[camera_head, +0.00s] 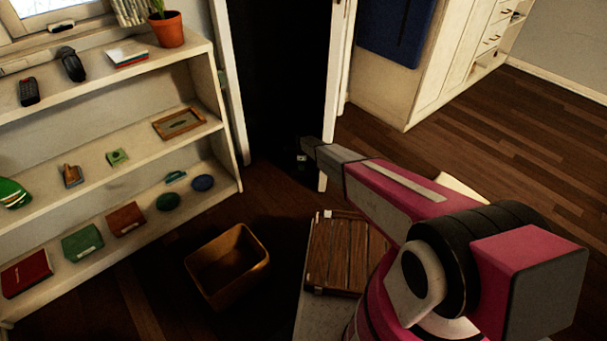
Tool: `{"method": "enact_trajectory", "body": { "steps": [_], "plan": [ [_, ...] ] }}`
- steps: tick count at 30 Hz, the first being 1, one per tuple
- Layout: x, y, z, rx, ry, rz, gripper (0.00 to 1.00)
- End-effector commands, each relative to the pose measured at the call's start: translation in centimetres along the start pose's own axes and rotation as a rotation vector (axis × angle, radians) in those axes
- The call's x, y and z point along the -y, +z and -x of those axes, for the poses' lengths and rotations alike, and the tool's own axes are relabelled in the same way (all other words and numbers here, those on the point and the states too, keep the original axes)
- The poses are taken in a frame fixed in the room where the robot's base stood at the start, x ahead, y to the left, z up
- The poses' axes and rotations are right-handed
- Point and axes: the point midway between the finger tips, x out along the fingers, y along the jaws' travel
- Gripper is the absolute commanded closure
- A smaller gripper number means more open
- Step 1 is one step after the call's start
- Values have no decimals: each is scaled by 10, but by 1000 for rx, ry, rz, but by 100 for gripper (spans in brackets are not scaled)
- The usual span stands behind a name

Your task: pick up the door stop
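A small dark object (302,160) stands on the floor at the foot of the dark doorway; it may be the door stop, but it is too dim to be sure. My pink arm reaches in from the lower right. Its grey end, my gripper (312,148), appears just above and right of that object in the picture. I cannot tell whether they touch. The fingers are too small and dark to show whether they are open or shut, or whether anything is between them.
A white shelf unit (228,128) with several small items stands at left. A brown bin (228,262) sits on the floor before it. A slatted wooden piece (345,255) lies below my arm. A white door edge (335,90) stands beside my gripper. Open wooden floor (470,130) lies at right.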

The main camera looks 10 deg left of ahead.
Motion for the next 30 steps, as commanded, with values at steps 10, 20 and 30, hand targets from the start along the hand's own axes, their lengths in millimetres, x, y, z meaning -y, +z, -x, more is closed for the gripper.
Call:
{"method": "enact_trajectory", "body": {
  "steps": [10,20,30],
  "plan": [
    [2,-1,-34,0,1,0,26],
    [5,-5,-76,-1,2,0,26],
    [4,-5,-78,0,0,0,52]
  ]
}}
